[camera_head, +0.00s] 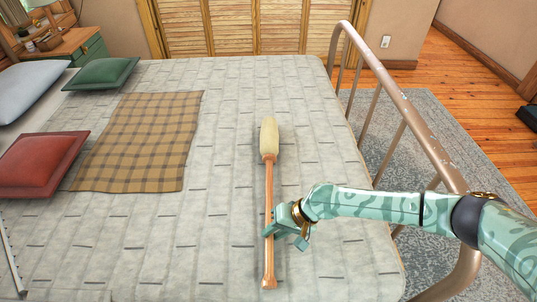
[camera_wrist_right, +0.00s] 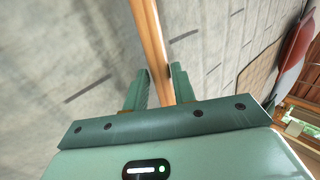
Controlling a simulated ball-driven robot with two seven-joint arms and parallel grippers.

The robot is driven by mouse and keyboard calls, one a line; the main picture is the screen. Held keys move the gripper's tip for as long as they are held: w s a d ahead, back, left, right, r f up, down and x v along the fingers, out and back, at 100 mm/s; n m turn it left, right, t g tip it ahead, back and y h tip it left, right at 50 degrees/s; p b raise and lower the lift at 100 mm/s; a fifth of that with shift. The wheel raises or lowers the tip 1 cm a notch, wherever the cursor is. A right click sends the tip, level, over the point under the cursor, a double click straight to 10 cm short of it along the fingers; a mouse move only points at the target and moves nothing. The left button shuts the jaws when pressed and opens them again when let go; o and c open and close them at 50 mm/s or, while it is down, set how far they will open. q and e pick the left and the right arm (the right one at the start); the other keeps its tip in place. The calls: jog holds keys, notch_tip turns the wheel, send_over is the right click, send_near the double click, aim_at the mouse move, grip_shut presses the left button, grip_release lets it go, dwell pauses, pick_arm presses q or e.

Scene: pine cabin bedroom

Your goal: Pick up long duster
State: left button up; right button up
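The long duster (camera_head: 269,195) lies on the bed. It has a pale, fluffy head at the far end and a slim orange-brown wooden handle pointing towards me. My right gripper (camera_head: 285,236) is low over the bed at the lower part of the handle. In the right wrist view, the handle (camera_wrist_right: 153,45) runs between the two fingers of my right gripper (camera_wrist_right: 158,85), nearer the finger on the right. A narrow gap shows on the other side, so the fingers look open around it. My left gripper is not in view.
A plaid blanket (camera_head: 140,140), a red cushion (camera_head: 40,160), a green cushion (camera_head: 103,73) and a pale pillow (camera_head: 28,88) lie to the left. A metal bed rail (camera_head: 395,100) stands on the right, under my right arm. The bed around the duster is clear.

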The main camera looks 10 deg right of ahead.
jog(key=shift+w+a+f, duration=0.1)
jog(key=shift+a+f, duration=0.1)
jog(key=shift+f, duration=0.25)
jog(key=shift+r, duration=0.2)
grip_shut()
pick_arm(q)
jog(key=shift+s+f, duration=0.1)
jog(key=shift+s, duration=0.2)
